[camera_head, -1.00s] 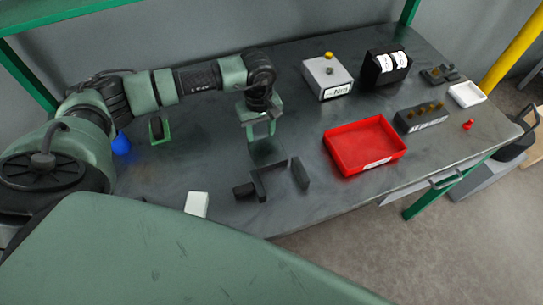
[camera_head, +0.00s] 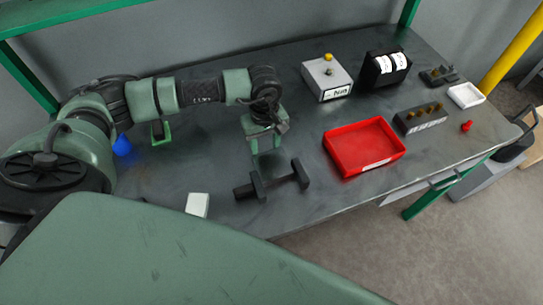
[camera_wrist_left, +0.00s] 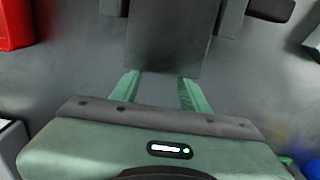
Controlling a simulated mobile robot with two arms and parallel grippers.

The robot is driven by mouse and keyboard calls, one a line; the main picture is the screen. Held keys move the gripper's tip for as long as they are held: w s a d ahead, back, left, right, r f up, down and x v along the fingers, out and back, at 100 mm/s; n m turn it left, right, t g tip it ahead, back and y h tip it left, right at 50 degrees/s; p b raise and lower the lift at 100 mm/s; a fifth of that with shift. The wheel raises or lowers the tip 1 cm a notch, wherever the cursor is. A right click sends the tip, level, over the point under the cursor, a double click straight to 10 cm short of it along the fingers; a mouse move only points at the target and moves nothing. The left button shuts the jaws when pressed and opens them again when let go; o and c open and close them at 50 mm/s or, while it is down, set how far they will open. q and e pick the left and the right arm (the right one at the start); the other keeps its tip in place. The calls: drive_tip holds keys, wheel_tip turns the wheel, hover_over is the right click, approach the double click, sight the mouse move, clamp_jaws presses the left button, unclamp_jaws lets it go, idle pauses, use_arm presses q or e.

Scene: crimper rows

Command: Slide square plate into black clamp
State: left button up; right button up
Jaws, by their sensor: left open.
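The square plate (camera_wrist_left: 170,38) is flat and dark grey in the wrist view, with its far part between the two dark jaws of the black clamp (camera_wrist_left: 232,15). I cannot tell how deep it sits or whether it touches the jaws. The black clamp (camera_head: 258,187) lies near the front of the bench in the head view, where the plate blends into the grey top. My left gripper (camera_wrist_left: 160,78) is open, its green fingertips at the plate's near edge. In the head view, my left gripper (camera_head: 267,149) is just behind the clamp. My right gripper is not in view.
A red tray (camera_head: 364,147) stands right of the clamp. A white block (camera_head: 197,205) lies left of it near the front edge. A grey box with a yellow knob (camera_head: 327,79) and a black holder (camera_head: 384,70) stand at the back. A blue item (camera_head: 121,146) is by my arm.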

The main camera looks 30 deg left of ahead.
sight(272, 162)
use_arm(q)
drive_tip(key=shift+s+d, duration=1.7)
drive_tip(key=shift+d, duration=0.25)
drive_tip(key=shift+w+a+r+p, duration=0.15)
drive_tip(key=shift+r+p, duration=0.4)
drive_tip(key=shift+r, duration=0.65)
drive_tip(key=shift+w+a+r+p, duration=0.2)
drive_tip(key=shift+r+p, duration=0.3)
drive_tip(key=shift+r, duration=0.65)
drive_tip(key=shift+w+a+r+p, duration=0.15)
drive_tip(key=shift+r+p, duration=0.4)
drive_tip(key=shift+r, duration=0.65)
drive_tip(key=shift+s+f, duration=0.1)
